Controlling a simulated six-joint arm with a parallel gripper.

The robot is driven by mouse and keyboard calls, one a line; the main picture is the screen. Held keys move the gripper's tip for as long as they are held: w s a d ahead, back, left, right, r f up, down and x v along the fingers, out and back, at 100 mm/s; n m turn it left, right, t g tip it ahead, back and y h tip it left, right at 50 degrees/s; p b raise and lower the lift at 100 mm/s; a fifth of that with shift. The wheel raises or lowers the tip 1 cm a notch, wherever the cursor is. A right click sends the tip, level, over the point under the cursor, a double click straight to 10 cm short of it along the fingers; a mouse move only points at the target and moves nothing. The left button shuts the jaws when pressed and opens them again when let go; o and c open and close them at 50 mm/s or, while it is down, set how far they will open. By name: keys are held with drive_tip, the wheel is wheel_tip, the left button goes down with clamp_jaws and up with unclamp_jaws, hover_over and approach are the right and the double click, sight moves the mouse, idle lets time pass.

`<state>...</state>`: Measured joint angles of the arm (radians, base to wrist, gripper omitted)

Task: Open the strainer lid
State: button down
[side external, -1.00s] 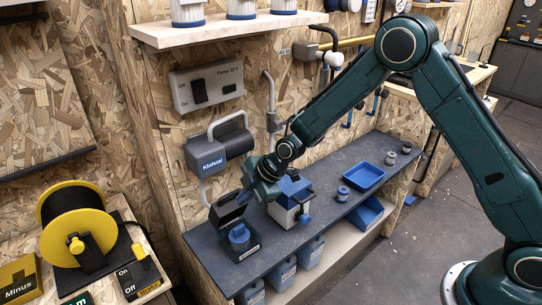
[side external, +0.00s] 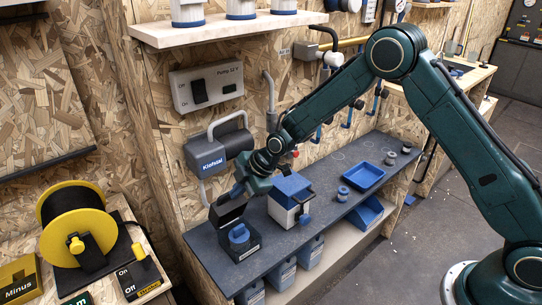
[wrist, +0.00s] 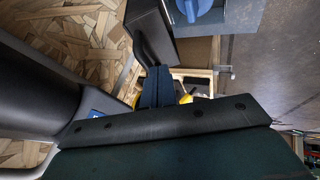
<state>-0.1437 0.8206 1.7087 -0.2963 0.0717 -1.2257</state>
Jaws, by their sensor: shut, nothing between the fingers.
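A small dark box (side external: 243,252) with a blue round part (side external: 239,234) sits at the left end of the grey bench. Its black lid (side external: 228,212), which looks like the strainer lid, stands raised at the back of the box. The lid (wrist: 150,35) and blue part (wrist: 190,10) also show in the wrist view. My gripper (side external: 237,191) is behind and above the raised lid. Its blue fingers (wrist: 157,75) are shut and empty, close to the lid's lower end in the wrist view. I cannot tell whether they touch it.
A white box with a blue top (side external: 289,196) stands just right of my gripper. A dark pump (side external: 208,158) with a grey hose is on the wall behind. A blue tray (side external: 363,176) and small cylinders lie further right. The bench front has some free room.

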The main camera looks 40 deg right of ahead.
drive_tip(key=shift+w+r, duration=0.2)
drive_tip(key=shift+w, duration=0.75)
drive_tip(key=shift+w+r, duration=0.2)
drive_tip(key=shift+w, duration=0.75)
drive_tip(key=shift+s, duration=0.1)
drive_tip(key=shift+s+r, duration=0.25)
drive_tip(key=shift+s, duration=0.25)
drive_tip(key=shift+s+r, duration=0.2)
drive_tip(key=shift+s, duration=0.3)
drive_tip(key=shift+s+r, duration=0.35)
drive_tip(key=shift+s, duration=0.5)
drive_tip(key=w+r+v, duration=0.1)
drive_tip(key=w+v, duration=0.1)
drive_tip(key=v, duration=0.7)
drive_tip(key=shift+d+r, duration=0.2)
drive_tip(key=shift+r, duration=0.05)
